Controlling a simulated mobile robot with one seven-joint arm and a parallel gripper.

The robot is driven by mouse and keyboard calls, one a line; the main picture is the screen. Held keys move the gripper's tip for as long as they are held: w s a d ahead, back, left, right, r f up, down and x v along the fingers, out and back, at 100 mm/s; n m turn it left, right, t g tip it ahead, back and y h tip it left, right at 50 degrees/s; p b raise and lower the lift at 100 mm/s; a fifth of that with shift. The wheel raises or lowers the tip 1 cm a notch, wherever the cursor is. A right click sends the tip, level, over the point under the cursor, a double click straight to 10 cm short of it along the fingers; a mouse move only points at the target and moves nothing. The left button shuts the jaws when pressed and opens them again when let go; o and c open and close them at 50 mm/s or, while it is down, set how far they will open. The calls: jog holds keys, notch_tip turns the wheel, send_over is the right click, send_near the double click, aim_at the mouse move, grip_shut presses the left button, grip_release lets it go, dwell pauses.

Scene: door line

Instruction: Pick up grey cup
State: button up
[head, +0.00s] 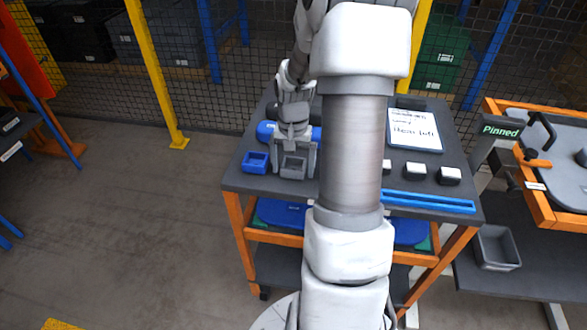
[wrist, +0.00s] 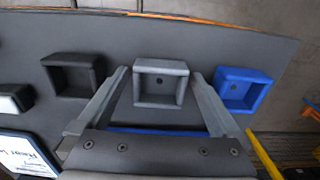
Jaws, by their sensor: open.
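The grey cup (wrist: 161,83) is a small square open-topped box standing upright on the dark table top, near the table's edge. It also shows in the head view (head: 293,166), just in front of my gripper (head: 292,158). In the wrist view my gripper (wrist: 160,75) is open, with one finger on each side of the cup. Small gaps seem to show between the fingers and the cup walls. How far down the fingers reach beside the cup is hard to tell.
A blue cup (wrist: 244,90) stands close to the right finger, and a black cup (wrist: 75,74) is to the left in the wrist view. A clipboard (head: 414,130), blue bars (head: 428,201) and small white-topped blocks (head: 415,170) lie on the table's right side.

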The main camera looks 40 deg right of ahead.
jog(key=c, duration=1.3)
jog(key=shift+r, duration=0.5)
jog(key=r, duration=0.2)
jog(key=d+r, duration=0.1)
jog(key=shift+r+p, duration=0.35)
jog(key=shift+r, duration=0.05)
jog(key=d+r, duration=0.2)
jog(key=d, duration=0.1)
jog(key=s+d+r, duration=0.1)
jog(key=d+r, duration=0.1)
jog(key=d, duration=0.2)
jog(key=d+r, duration=0.2)
jog(key=d, duration=0.1)
jog(key=shift+s+d+r+p, duration=0.1)
jog(key=shift+s+d+p, duration=0.15)
jog(key=shift+d+p, duration=0.1)
jog(key=o, duration=0.7)
jog(key=c, duration=0.9)
jog(key=shift+a, duration=0.1)
